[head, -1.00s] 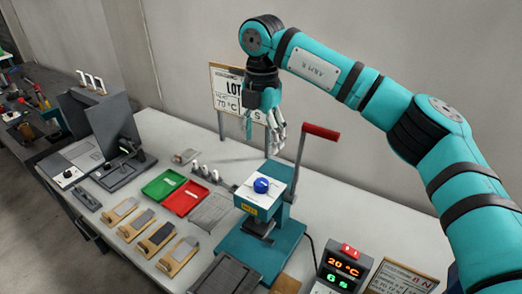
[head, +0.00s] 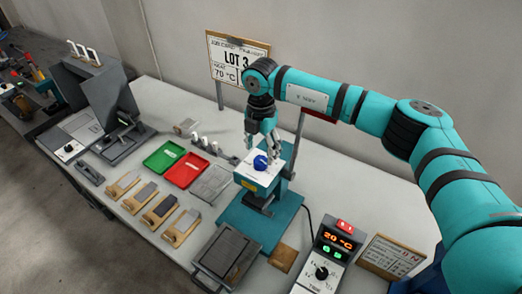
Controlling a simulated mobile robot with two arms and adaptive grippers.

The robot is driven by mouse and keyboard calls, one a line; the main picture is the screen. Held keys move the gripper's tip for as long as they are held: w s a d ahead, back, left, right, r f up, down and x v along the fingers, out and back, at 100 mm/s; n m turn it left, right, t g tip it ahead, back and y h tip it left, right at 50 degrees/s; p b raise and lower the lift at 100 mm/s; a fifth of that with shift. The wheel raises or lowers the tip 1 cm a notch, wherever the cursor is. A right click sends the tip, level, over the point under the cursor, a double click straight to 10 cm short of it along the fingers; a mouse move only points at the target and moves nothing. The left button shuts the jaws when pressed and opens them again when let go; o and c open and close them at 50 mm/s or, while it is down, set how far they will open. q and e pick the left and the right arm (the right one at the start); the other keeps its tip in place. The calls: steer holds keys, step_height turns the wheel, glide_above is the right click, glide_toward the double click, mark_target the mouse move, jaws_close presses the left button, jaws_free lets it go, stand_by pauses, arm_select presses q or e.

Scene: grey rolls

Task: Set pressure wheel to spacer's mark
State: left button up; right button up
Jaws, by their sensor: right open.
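The pressure wheel appears to be the round blue knob (head: 261,162) on the white top of the teal press (head: 240,222). My right gripper (head: 263,150) hangs over the press top, fingers down and open. Its fingertips are close to the knob, just above or behind it; I cannot tell whether they touch. The knob's markings are too small to read. I cannot tell which item is the spacer, and no mark on one is legible. My left gripper is not in view.
A board (head: 231,62) behind reads LOT 3 and 70 °C. A control box (head: 325,262) shows 20 °C. Green (head: 163,157) and red (head: 187,169) trays and several wooden pieces with grey pads lie left of the press. A dark plate (head: 227,255) lies in front.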

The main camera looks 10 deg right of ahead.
mark_target(260, 159)
steer(key=shift+s+a+f+p, duration=0.15)
steer(key=shift+f+p, duration=0.25)
steer(key=shift+f, duration=1.55)
steer(key=shift+r, duration=0.1)
steer(key=c, duration=1.2)
steer(key=shift+n+b, duration=0.4)
steer(key=shift+b, duration=0.2)
steer(key=n+b, duration=0.2)
steer(key=b, duration=0.1)
steer(key=n+b, duration=0.6)
steer(key=b, duration=0.1)
steer(key=shift+f, duration=0.25)
steer(key=shift+n+b, duration=0.7)
steer(key=shift+n, duration=0.3)
steer(key=n+b, duration=0.2)
steer(key=n, duration=0.1)
steer(key=shift+r+n+b, duration=0.15)
steer(key=shift+n+b, duration=0.15)
steer(key=shift+n, duration=0.1)
steer(key=n+b, duration=0.2)
steer(key=n, duration=0.2)
steer(key=n+b, duration=0.1)
steer(key=n, duration=0.4)
steer(key=shift+a+r, duration=0.1)
steer(key=shift+n+b, duration=0.3)
steer(key=shift+n, duration=1.7)
